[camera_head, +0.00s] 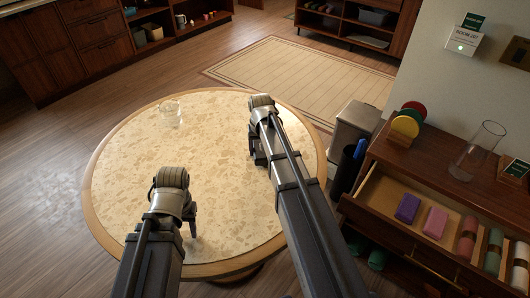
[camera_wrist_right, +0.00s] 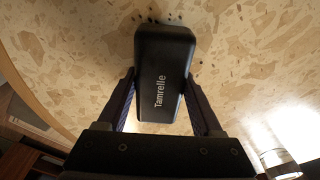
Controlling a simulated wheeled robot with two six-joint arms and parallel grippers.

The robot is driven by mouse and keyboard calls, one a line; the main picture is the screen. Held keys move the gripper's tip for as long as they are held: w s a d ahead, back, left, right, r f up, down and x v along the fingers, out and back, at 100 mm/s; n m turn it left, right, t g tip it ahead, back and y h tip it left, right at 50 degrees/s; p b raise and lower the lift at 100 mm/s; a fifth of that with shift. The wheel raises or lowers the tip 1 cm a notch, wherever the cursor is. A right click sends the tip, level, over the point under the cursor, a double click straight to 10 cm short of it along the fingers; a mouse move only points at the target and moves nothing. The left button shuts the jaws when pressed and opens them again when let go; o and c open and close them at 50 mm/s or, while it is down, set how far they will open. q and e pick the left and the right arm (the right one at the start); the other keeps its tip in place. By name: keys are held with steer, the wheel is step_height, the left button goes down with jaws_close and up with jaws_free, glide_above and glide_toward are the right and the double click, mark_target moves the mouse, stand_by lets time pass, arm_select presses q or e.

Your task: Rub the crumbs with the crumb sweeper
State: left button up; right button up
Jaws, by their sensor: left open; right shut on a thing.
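The crumb sweeper (camera_wrist_right: 165,60) is a dark block lettered "Tamrelle". My right gripper (camera_wrist_right: 160,80) is shut on it, with one finger along each side. In the head view my right gripper (camera_head: 258,158) is over the right part of the round speckled table (camera_head: 135,170); the sweeper is hard to make out there. Small dark crumbs (camera_wrist_right: 137,19) lie on the tabletop around the sweeper's far end in the wrist view. Whether the sweeper touches the table I cannot tell. My left gripper (camera_head: 191,226) is open and empty over the table's near part.
A clear glass (camera_head: 169,109) stands at the table's far left. Right of the table are a bin (camera_head: 352,130) and a cabinet with an open drawer (camera_head: 382,202) holding a purple block (camera_head: 408,208), a pink block (camera_head: 436,222) and rolled cloths. The tabletop's left side is clear.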

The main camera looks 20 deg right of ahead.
mark_target(249, 154)
steer(key=shift+w+a, duration=0.15)
steer(key=shift+w, duration=0.05)
steer(key=shift+w+a, duration=0.45)
steer(key=shift+w, duration=0.35)
steer(key=shift+w+a, duration=0.45)
steer(key=shift+w, duration=0.35)
steer(key=shift+s+a, duration=0.1)
steer(key=shift+s+a+f, duration=0.1)
steer(key=shift+s+a, duration=0.35)
steer(key=shift+a, duration=0.2)
steer(key=shift+s+d, duration=0.5)
steer(key=shift+s, duration=0.3)
steer(key=shift+s+d, duration=0.45)
steer(key=shift+s, duration=0.3)
steer(key=shift+s, duration=0.1)
